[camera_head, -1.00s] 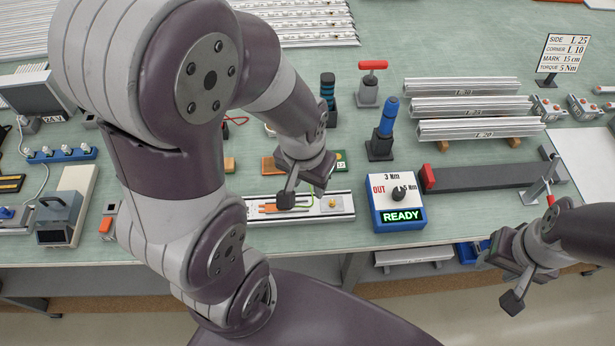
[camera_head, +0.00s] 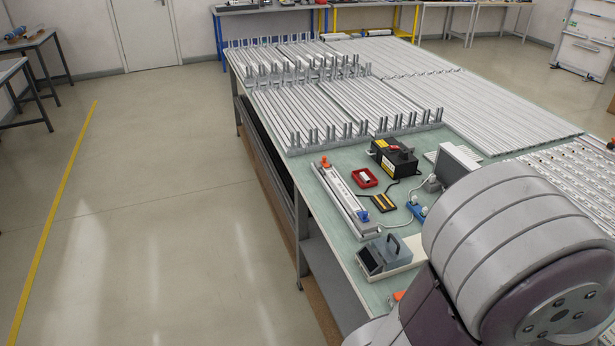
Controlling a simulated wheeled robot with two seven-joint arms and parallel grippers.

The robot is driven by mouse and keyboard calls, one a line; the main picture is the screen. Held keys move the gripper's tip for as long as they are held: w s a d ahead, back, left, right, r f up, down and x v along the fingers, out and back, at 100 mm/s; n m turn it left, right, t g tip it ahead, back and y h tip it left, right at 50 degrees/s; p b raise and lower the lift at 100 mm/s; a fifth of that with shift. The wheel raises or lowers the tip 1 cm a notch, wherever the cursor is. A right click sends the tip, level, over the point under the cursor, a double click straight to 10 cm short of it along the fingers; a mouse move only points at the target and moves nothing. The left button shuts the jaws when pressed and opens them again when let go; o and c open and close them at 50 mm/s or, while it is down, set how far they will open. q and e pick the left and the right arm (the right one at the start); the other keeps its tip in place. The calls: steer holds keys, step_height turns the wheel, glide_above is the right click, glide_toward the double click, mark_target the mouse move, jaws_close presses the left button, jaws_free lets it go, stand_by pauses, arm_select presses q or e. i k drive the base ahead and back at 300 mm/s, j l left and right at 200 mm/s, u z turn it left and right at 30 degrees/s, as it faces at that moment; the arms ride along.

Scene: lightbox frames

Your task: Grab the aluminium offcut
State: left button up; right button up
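Many long aluminium profiles (camera_head: 330,105) lie side by side in racks on the green-topped bench. One separate profile (camera_head: 343,197) lies near the bench's left edge, with an orange part at its far end and a blue part at its near end. My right gripper is out of the frame too.
On the bench (camera_head: 352,155) stand a black box (camera_head: 394,157), a small red tray (camera_head: 365,178), a grey device (camera_head: 384,257) and a monitor (camera_head: 455,163). The floor (camera_head: 170,200) to the left is clear, with a yellow line. Other tables stand along the walls.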

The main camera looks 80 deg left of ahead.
mark_target(363, 176)
steer(key=j+u, duration=0.3)
steer(key=j, duration=0.15)
steer(key=j+u, duration=0.3)
steer(key=j, duration=0.2)
steer(key=i+j+u, duration=0.1)
steer(key=j+u, duration=0.2)
steer(key=i+j+u, duration=0.15)
steer(key=j+u, duration=0.15)
steer(key=j, duration=0.25)
steer(key=i+j, duration=0.15)
steer(key=j, duration=0.25)
steer(key=i+j, duration=0.15)
steer(key=j, duration=0.2)
steer(key=i+j, duration=0.15)
steer(key=j, duration=0.25)
steer(key=i+j+u, duration=0.1)
steer(key=j, duration=0.25)
steer(key=j+z, duration=0.1)
steer(key=z, duration=0.3)
steer(key=i+j+z, duration=0.1)
steer(key=z, duration=0.3)
steer(key=j+z, duration=0.15)
steer(key=z, duration=0.25)
steer(key=j+z, duration=0.1)
steer(key=z, duration=0.3)
